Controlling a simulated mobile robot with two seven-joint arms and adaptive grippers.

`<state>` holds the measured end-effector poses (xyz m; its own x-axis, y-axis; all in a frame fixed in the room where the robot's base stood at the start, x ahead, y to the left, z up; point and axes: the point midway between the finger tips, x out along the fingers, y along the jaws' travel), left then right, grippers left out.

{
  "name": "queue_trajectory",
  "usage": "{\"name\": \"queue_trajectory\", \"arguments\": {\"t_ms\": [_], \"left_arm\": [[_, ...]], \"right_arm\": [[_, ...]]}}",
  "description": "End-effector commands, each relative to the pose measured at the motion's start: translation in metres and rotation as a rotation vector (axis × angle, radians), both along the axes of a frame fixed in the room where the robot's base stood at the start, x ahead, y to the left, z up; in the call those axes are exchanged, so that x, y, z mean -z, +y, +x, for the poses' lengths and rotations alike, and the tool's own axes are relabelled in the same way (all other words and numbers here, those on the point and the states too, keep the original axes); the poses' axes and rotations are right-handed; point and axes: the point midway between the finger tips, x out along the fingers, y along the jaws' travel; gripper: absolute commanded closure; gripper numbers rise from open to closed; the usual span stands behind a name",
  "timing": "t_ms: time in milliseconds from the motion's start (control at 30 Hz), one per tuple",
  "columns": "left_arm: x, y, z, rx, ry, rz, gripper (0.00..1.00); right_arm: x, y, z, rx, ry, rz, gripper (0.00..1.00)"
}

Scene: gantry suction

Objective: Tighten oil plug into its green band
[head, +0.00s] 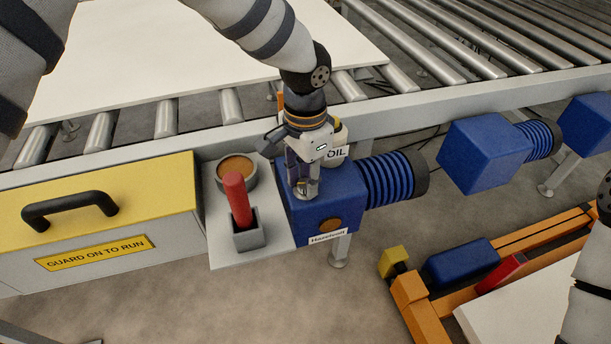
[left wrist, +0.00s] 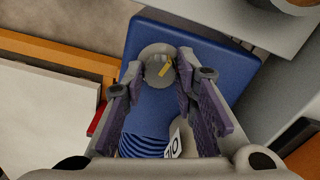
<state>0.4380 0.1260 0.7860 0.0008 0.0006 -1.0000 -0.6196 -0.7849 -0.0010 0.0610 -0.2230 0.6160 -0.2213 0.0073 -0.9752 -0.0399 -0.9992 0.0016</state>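The oil plug (left wrist: 158,62) is a round grey cap with a yellow mark, on the blue housing (head: 335,205) labelled Hazelnut. My left gripper (head: 303,192) points down over the housing and hides most of the plug in the head view. In the left wrist view its purple-padded fingers (left wrist: 161,62) stand on either side of the plug, close to its rim. I cannot tell whether they press on it. No green band is visible. My right gripper is out of view; only part of the right arm shows at the right edge.
A white OIL container (head: 336,152) stands just behind my left gripper. A red lever (head: 237,198) and a brown-topped cup (head: 237,170) are on the grey panel to the left. A yellow guard (head: 150,195) with a black handle is farther left. Rollers lie behind.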

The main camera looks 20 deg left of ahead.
Motion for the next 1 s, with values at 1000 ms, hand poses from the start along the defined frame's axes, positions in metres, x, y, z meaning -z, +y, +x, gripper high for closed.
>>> {"name": "queue_trajectory", "arguments": {"t_ms": [1000], "left_arm": [[-0.120,0.000,0.000,-0.001,0.001,0.000,0.55]], "right_arm": [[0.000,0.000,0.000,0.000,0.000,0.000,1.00]]}}
